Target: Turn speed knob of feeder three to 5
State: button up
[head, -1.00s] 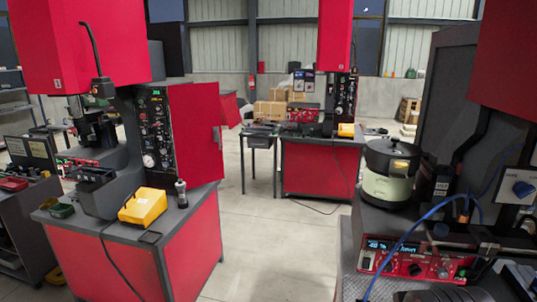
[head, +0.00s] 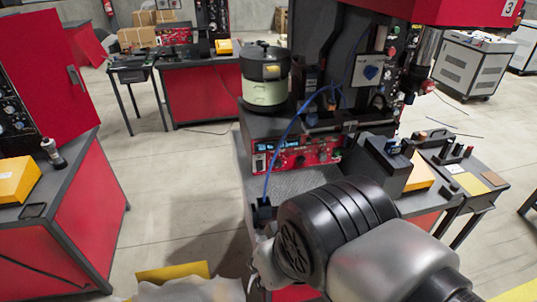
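The station on the right carries a sign with the number 3 (head: 509,8) on its red upper housing. A red control box (head: 318,155) with a lit blue display (head: 278,145) sits on its bench, below a round black and cream bowl unit (head: 263,92). Small dark knobs (head: 300,161) show on the box's front; their pointers and scale are too small to read. A separate blue knob (head: 371,72) sits on a pale plate higher up. My arm fills the lower right, in front of the bench. My gripper is not visible.
A blue cable (head: 283,140) arches in front of the control box. A dark block (head: 393,165) and a yellow device (head: 420,172) stand at the bench's right. Another red workbench (head: 85,220) is at left. Clear floor (head: 170,170) lies between the benches.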

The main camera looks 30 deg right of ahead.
aim_at(277, 163)
jog(key=i+j+z, duration=0.35)
jog(key=i+j, duration=0.15)
jog(key=j, duration=0.15)
jog(key=i+j+z, duration=0.15)
jog(key=j, duration=0.25)
jog(key=i+u, duration=0.15)
jog(key=j+z, duration=0.25)
jog(key=i+l, duration=0.05)
jog(key=l, duration=0.05)
